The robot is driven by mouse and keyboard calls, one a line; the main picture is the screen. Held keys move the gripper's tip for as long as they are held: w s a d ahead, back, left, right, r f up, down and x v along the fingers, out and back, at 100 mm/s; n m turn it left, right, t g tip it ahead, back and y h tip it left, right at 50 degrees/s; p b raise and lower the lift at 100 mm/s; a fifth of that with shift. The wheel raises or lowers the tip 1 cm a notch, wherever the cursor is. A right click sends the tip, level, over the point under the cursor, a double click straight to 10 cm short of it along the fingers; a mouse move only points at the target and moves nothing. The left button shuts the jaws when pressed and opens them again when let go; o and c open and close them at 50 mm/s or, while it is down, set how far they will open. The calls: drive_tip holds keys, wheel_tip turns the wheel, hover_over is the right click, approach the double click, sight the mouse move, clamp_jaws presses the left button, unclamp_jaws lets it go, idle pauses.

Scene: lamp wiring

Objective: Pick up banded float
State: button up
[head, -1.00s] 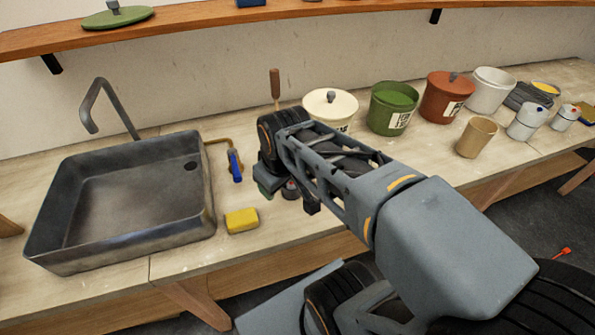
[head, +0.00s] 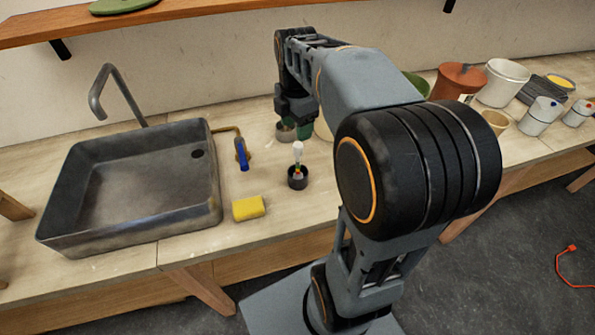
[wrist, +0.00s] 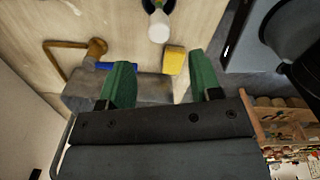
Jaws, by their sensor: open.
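The banded float (head: 298,160) stands upright in a small black round holder (head: 297,180) on the bench, right of the sink. It has a white top and coloured bands low down. In the wrist view the float's white end (wrist: 158,29) shows at the top edge, beyond the fingertips. My gripper (head: 296,130) is behind the float in the head view, apart from it. In the wrist view my gripper's green fingers (wrist: 162,80) are spread with nothing between them.
Pots and canisters stand at the right.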

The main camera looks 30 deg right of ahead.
sight(297, 144)
drive_tip(key=shift+d+f, duration=0.15)
drive_tip(key=shift+f, duration=4.5)
clamp_jaws()
